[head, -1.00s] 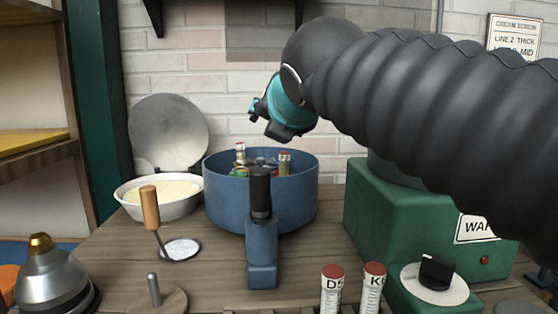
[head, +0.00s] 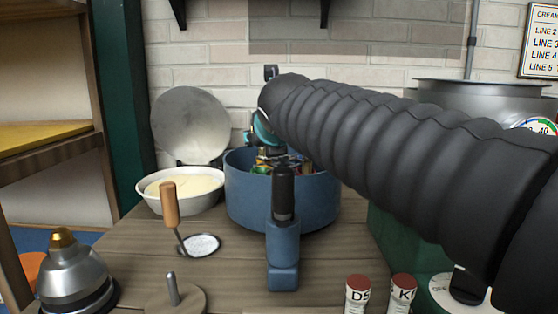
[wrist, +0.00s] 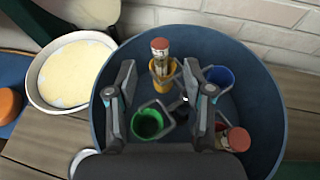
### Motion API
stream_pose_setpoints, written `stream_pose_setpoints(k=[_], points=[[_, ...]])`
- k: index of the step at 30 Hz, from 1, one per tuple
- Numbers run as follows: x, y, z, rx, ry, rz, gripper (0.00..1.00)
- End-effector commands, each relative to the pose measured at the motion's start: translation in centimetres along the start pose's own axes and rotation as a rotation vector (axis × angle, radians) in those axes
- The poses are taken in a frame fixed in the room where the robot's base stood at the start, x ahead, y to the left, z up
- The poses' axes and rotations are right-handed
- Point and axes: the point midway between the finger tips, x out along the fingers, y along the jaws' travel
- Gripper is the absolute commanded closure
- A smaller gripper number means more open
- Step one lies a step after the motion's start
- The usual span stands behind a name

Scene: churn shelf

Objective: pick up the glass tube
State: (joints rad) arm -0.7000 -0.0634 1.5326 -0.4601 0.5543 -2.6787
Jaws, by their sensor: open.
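A glass tube (wrist: 160,57) with a red cap and pale label stands in an orange cup holder (wrist: 163,84) inside the blue round pot (head: 240,200). My gripper (wrist: 160,80) is open above the pot, its fingers on either side of the orange holder in the wrist view. In the head view my gripper (head: 270,152) is partly hidden by my arm, over the pot. A second red-capped tube (wrist: 236,139) sits by the right finger. Two more tubes, one marked D5 (head: 358,292) and one marked K (head: 402,292), stand at the front.
A green cup (wrist: 147,122) and a blue cup (wrist: 219,76) are also in the pot. A white bowl of cream (head: 185,189) stands left of it.

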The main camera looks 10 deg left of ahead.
Motion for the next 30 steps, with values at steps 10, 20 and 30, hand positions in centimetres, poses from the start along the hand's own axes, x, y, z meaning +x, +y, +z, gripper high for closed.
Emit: stream_pose_setpoints(k=[10,20,30], points=[[3.4,-0.1,0.6,0.002,0.001,-0.003,0.48],[5.5,-0.1,0.7,0.002,-0.001,-0.002,0.48],[5.5,-0.1,0.7,0.002,-0.001,-0.002,0.98]])
